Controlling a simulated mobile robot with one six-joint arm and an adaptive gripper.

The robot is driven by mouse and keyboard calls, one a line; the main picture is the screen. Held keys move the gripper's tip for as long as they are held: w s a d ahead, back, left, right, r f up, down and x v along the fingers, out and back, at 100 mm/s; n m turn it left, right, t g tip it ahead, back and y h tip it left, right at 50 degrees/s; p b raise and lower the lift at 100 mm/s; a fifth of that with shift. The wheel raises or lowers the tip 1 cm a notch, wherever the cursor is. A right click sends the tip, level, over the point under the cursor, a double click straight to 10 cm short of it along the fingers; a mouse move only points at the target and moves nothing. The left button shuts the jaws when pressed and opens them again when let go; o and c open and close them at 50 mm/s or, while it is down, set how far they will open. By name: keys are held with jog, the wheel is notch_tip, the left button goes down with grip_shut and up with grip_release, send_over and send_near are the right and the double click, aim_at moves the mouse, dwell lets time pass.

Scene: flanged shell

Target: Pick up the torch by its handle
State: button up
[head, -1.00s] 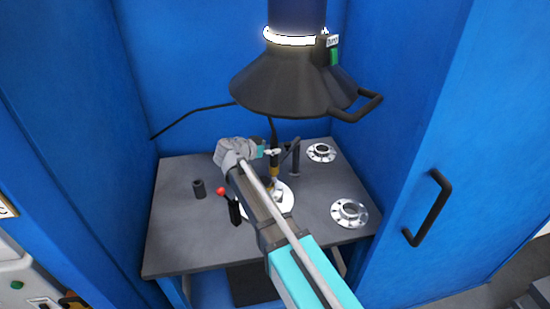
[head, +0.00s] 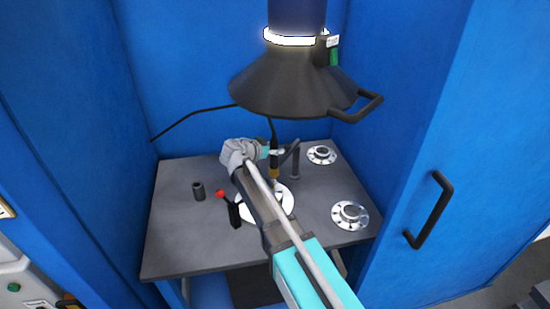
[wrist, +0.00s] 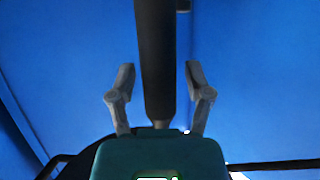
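The torch (head: 274,172) stands upright over the white round plate on the bench, with a dark body, a brass-coloured lower part and a cable at its top. My gripper (head: 271,151) is at the upper part of the torch in the head view, partly hidden by my arm. In the wrist view the dark torch handle (wrist: 156,50) runs between the two fingers of my gripper (wrist: 158,78). The fingers are open, with a visible gap on each side of the handle.
A black hood (head: 290,88) with a side handle hangs above. A bent post (head: 294,163) stands just right of the torch. The bench (head: 175,245) also holds two flanges (head: 321,155), a small dark cylinder (head: 199,191) and a red-knobbed lever (head: 221,193). Blue walls enclose it.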

grip_shut()
jog(key=shift+r, duration=0.2)
notch_tip(320, 180, up, 12)
jog(key=p, duration=1.2)
jog(key=s+a, duration=1.1)
jog(key=s, duration=0.2)
jog(key=shift+s+a+f, duration=0.2)
jog(key=shift+s+a, duration=0.1)
jog(key=shift+s, duration=0.1)
